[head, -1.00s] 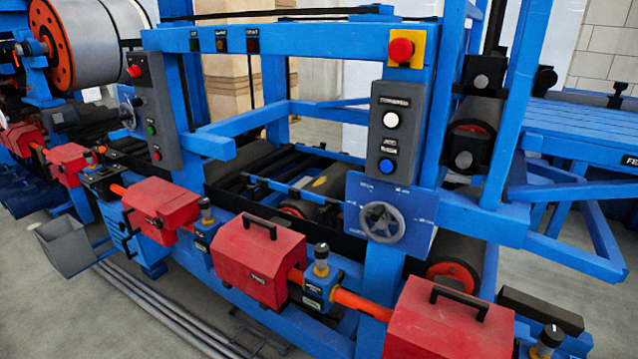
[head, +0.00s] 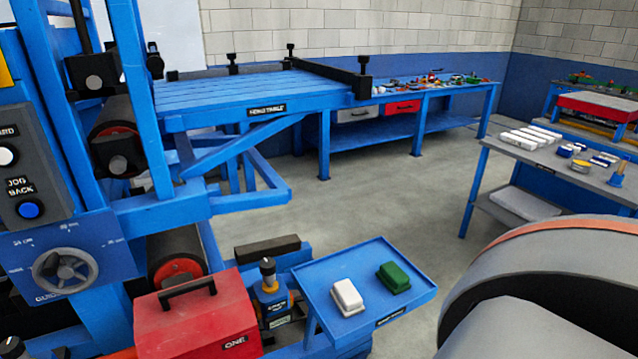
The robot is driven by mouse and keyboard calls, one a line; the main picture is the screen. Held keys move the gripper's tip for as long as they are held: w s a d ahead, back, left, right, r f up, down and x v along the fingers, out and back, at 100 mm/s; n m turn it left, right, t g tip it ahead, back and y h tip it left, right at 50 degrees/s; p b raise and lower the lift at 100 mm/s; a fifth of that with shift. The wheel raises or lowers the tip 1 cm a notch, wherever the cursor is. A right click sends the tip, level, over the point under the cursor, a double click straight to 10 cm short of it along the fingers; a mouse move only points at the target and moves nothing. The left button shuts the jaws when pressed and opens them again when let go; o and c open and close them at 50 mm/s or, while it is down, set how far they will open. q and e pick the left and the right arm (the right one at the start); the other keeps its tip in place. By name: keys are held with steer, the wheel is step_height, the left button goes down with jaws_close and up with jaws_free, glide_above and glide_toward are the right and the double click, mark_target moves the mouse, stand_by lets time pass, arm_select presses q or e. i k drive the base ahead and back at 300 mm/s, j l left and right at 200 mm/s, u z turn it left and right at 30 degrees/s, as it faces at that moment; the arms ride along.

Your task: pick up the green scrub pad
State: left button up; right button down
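The green scrub pad (head: 393,277) lies on a small blue tray (head: 333,266) at the lower middle of the head view. A white block-shaped item (head: 347,297) lies beside it on the left, a short gap away. Neither of my grippers shows in this view. A large grey rounded part with an orange band fills the lower right corner and looks like part of my own arm.
A red box (head: 195,318) with a black handle and the blue machine stand left of the tray. A blue slatted table (head: 250,95) and a workbench stand behind. A grey-topped side table (head: 560,160) is at right. Open floor lies between.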

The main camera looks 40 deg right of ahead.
mark_target(389, 274)
steer(key=z, duration=1.95)
